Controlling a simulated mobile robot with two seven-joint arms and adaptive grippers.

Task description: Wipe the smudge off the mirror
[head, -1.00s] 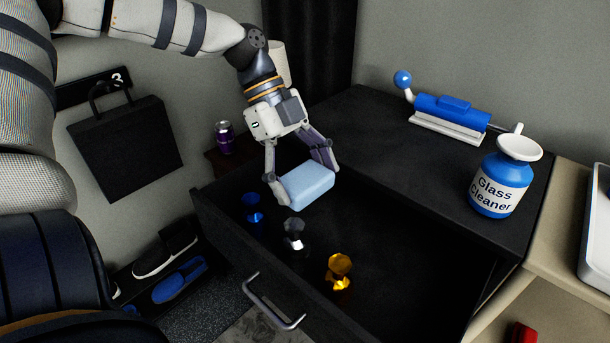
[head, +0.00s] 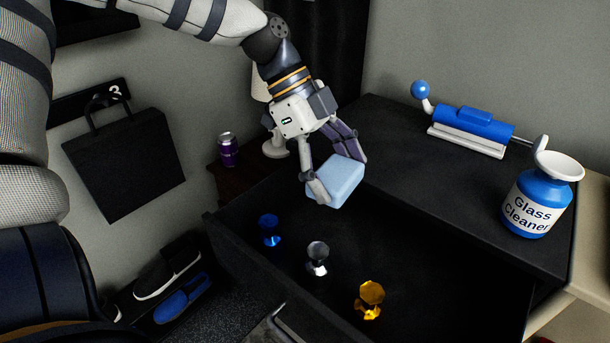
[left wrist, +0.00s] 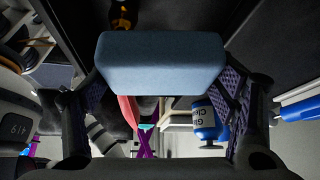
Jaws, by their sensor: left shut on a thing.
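My left gripper (head: 337,174) is shut on a light blue sponge-like block (head: 341,184), which it holds tilted above the open drawer (head: 345,235). The block also shows in the left wrist view (left wrist: 162,63), between the two fingers. A bottle labelled Glass Cleaner (head: 539,207), blue with a white top, stands on the black cabinet top at the right; it also shows in the left wrist view (left wrist: 205,121). Neither the mirror nor a smudge is in view. My right gripper is not in view.
In the drawer stand a blue (head: 269,230), a silver (head: 317,258) and a gold (head: 370,299) faceted object. A blue and white device (head: 470,130) lies on the cabinet top (head: 420,185). A purple can (head: 228,150) and a lamp stand behind the drawer. A black bag (head: 125,160) hangs left.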

